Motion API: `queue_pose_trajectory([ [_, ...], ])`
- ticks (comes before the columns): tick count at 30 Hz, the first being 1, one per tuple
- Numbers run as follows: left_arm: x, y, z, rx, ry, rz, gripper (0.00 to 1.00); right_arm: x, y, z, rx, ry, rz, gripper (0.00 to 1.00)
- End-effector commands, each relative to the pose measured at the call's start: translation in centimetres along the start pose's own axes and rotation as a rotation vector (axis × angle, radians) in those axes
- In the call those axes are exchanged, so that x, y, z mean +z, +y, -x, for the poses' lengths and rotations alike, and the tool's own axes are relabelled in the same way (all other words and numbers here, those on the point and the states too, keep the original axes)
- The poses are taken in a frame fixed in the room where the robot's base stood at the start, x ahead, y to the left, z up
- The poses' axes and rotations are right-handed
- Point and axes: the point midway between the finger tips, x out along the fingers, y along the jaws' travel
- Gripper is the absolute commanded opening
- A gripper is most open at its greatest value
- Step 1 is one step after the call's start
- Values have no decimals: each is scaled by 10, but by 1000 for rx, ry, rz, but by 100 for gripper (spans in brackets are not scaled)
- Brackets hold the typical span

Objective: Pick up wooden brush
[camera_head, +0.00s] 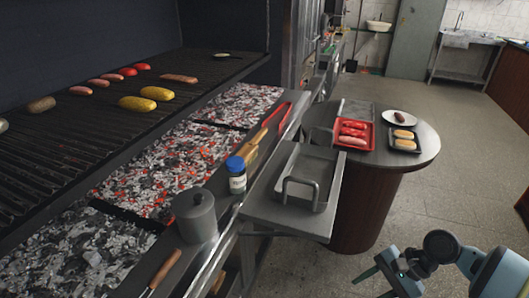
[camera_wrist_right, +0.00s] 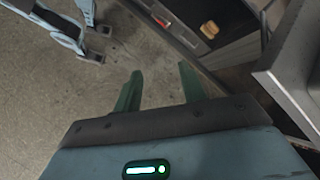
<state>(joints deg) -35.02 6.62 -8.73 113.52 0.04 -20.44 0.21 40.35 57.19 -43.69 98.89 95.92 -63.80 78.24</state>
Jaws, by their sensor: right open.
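Two wooden-handled tools lie on the grill's front ledge in the head view, and I cannot tell for certain which is the wooden brush. One light wooden tool (camera_head: 254,148) lies just behind the blue-capped jar, beside red tongs. The other tool (camera_head: 158,274), with a brown handle and a dark end, lies at the bottom, in front of the grey pot. My right gripper (camera_head: 371,279) is low at the bottom right, over the floor and well away from both tools. In the right wrist view its green fingers (camera_wrist_right: 160,88) are apart and empty.
A grey lidded pot (camera_head: 196,216) and a blue-capped jar (camera_head: 236,176) stand on the ledge. A metal tray (camera_head: 326,160) sits on the side shelf (camera_head: 262,211). A round table (camera_head: 425,152) holds food trays. Hot coals (camera_head: 165,160) lie behind the ledge. Floor at right is free.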

Motion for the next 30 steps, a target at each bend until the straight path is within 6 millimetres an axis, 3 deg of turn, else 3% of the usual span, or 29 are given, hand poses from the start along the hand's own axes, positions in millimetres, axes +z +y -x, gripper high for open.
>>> queue_pose_trajectory([
  [1, 0, 0, 0, 0, 0, 0, 36, 5, 9, -30, -16, 3, 80, 41],
  [6, 0, 0, 0, 0, 0, 0, 36, 18, 32, -101, -104, 85, 379, 41],
  [13, 0, 0, 0, 0, 0, 0, 36, 41, 71, -164, -210, 274, 720, 41],
  [20, 0, 0, 0, 0, 0, 1, 36, 58, 128, -188, -187, 553, 1000, 41],
  [27, 0, 0, 0, 0, 0, 1, 36, 69, 197, -179, 17, 801, 1242, 41],
  [30, 0, 0, 0, 0, 0, 1, 36, 73, 217, -173, 99, 852, 1311, 41],
])
